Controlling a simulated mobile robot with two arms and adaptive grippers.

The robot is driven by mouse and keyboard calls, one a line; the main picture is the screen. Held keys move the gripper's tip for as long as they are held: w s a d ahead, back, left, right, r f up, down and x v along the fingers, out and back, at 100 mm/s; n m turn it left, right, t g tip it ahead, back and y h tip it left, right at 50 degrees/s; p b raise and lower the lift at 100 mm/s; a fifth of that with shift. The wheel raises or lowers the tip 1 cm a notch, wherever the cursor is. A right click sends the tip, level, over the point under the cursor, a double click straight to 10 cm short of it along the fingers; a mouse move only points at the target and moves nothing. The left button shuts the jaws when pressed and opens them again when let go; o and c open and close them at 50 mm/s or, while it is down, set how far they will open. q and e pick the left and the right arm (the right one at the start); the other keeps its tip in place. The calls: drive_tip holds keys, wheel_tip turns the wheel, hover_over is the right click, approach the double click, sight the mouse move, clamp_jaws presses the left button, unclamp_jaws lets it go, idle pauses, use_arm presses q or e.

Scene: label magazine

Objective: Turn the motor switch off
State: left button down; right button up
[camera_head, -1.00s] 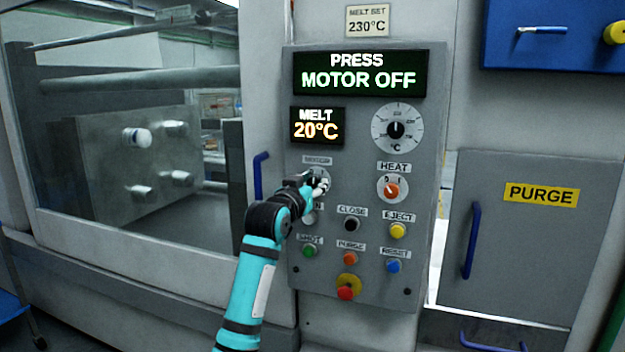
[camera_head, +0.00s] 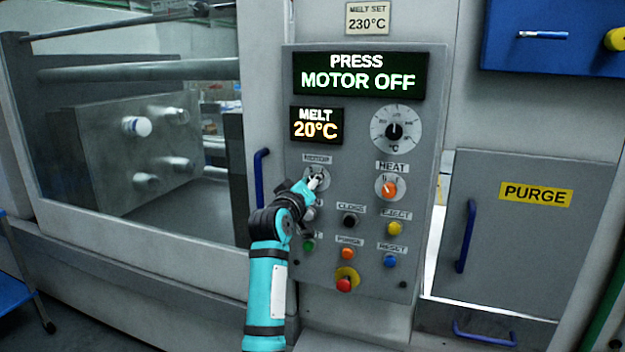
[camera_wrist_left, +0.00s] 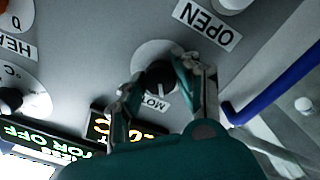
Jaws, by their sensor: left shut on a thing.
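The motor switch (camera_head: 318,172) is a round pale dial with a dark knob, under the MOTOR label at the left of the grey control panel. My left gripper (camera_head: 314,183) is at the switch and covers part of it. In the left wrist view the two fingers of my left gripper (camera_wrist_left: 163,76) are shut on the black knob of the motor switch (camera_wrist_left: 159,73), one on each side. The display (camera_head: 360,75) reads PRESS MOTOR OFF. My right gripper is not in view.
The orange HEAT knob (camera_head: 389,189) sits to the right of the switch. Several push buttons lie below, with a red mushroom button (camera_head: 345,285) lowest. A blue handle (camera_head: 261,175) stands out left of the panel. The MELT display (camera_head: 316,125) reads 20°C.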

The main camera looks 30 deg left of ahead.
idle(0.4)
use_arm(q)
drive_tip(key=c, duration=0.9)
unclamp_jaws()
drive_tip(key=shift+a, duration=0.1)
drive_tip(key=shift+c, duration=0.2)
drive_tip(key=shift+s, duration=0.1)
drive_tip(key=v, duration=1.2)
